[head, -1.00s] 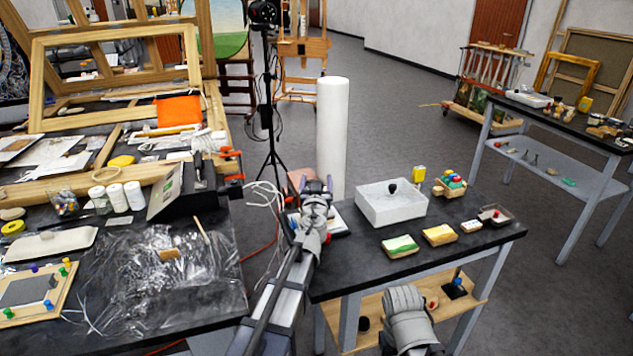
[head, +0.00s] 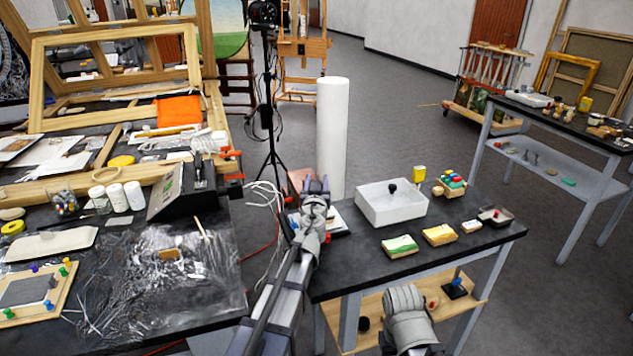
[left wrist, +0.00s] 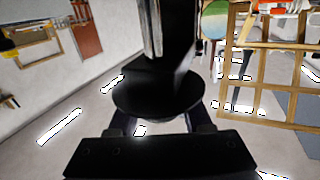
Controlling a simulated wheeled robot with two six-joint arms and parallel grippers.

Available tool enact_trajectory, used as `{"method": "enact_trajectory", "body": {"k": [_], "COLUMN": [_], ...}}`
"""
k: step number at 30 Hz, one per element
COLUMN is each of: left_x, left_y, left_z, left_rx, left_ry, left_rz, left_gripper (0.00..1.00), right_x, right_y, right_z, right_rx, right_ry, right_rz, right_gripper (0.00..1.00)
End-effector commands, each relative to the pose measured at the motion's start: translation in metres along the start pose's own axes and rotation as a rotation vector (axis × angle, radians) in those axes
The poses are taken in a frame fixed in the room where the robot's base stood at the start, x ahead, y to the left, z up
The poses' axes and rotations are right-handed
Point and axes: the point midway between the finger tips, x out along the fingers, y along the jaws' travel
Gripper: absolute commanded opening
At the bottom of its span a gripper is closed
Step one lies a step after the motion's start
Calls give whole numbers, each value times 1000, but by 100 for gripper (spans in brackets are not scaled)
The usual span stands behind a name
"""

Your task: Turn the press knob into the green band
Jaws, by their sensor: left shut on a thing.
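My left gripper (head: 316,187) is over the left back corner of the small dark table. It hides most of what stands there. A white-edged base (head: 338,222) shows beside and below it. In the left wrist view, a black round knob (left wrist: 158,98) with a dark post above it sits between the fingers of my left gripper (left wrist: 160,125), which is shut on it. I cannot make out a green band or a pointer in any view. My right gripper is not in view; only a grey part of my right arm shows at the bottom.
A white roll (head: 332,135) stands close behind my left gripper. A white tray (head: 405,208) and sponges (head: 400,245) lie to its right on the table (head: 350,275). A cluttered workbench (head: 215,335) is on the left, with loose white cables (head: 268,195) between.

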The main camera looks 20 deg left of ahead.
Motion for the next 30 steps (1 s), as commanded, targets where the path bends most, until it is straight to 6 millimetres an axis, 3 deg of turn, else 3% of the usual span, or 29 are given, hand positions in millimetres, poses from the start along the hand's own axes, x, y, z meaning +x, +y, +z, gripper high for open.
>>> {"method": "enact_trajectory", "body": {"k": [8,30], "left_x": [0,-5], "left_y": [2,19], "left_z": [0,0], "left_rx": [0,0], "left_ry": [0,0], "left_rz": [131,759], "left_gripper": [0,0], "right_x": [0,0], "right_y": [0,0], "right_z": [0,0], "right_rx": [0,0], "right_ry": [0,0], "right_rz": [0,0], "right_gripper": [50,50]}}
